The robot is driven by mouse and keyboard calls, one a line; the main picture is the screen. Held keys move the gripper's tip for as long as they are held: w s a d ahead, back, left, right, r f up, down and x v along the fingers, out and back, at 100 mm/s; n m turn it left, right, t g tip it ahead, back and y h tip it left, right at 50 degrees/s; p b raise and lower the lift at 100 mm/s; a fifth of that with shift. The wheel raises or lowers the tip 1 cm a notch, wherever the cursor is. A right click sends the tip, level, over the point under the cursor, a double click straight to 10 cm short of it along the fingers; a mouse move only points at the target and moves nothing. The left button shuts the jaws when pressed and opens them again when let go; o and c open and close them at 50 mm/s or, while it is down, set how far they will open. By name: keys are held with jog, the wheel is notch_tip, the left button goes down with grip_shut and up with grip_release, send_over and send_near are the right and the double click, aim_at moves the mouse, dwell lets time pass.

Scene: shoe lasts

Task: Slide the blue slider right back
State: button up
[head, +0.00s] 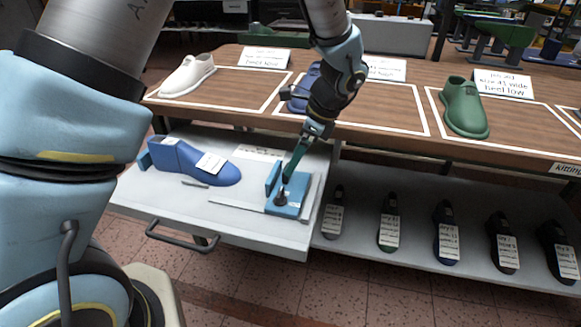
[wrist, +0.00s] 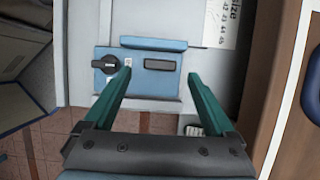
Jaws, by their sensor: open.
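The blue slider (head: 291,208) sits at the right end of the open white drawer (head: 165,205). It has a flat base, an upright plate and a black knob. In the wrist view the slider (wrist: 140,83) shows its black knob at left and a dark slot at right.
A blue shoe last (head: 195,162) with a white label lies left in the drawer, apart from the slider. A size card (wrist: 222,22) lies beside the slider. The wooden tabletop (head: 405,95) overhangs the drawer's back. Several labelled lasts stand on a lower shelf (head: 415,255).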

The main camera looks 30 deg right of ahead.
jog(key=v, duration=0.6)
jog(key=shift+d, duration=0.1)
jog(key=w+a+r+n+g+h+p, duration=0.1)
jog(key=w+a+n, duration=0.3)
jog(key=a+n, duration=0.65)
jog(key=w+a+r+n+g+h, duration=0.1)
jog(key=w+a+r+n, duration=0.35)
jog(key=a, duration=1.05)
jog(key=s+a+f+n, duration=0.1)
jog(key=s+a+n, duration=0.1)
jog(key=a+n, duration=0.3)
jog(key=s+a+f+n+h, duration=0.1)
jog(key=s+a+n, duration=0.1)
jog(key=a+n, duration=0.3)
jog(key=shift+a+f+n+t, duration=0.3)
jog(key=shift+a, duration=0.5)
